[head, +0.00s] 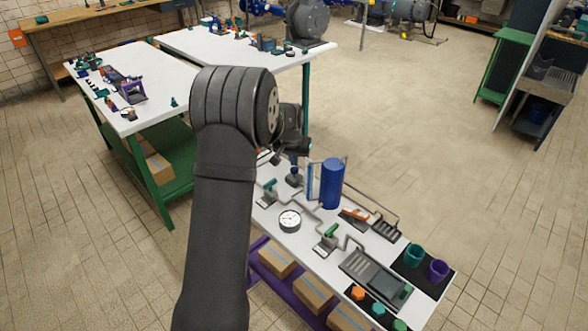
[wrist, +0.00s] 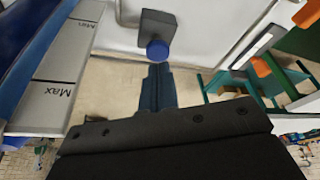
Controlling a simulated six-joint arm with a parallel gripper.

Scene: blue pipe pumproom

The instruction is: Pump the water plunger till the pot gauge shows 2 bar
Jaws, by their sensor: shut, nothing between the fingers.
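The water plunger, a blue round knob (wrist: 158,50) on a dark block, stands on the white bench; it also shows in the head view as a small dark shape (head: 294,178). My gripper (wrist: 159,68) is shut and empty, its fingertips right at the near side of the knob; I cannot tell whether they touch. In the head view my gripper (head: 293,158) is above the plunger, partly hidden by my arm. The pot gauge, a round white dial (head: 290,220), lies nearer on the bench; its needle is too small to read.
A blue cylinder (head: 333,183) stands right of the plunger. A panel marked Min and Max (wrist: 55,75) is close on the left in the wrist view. Pipes, green-handled valves (head: 330,231) and a grey tray (head: 374,272) cover the bench in front.

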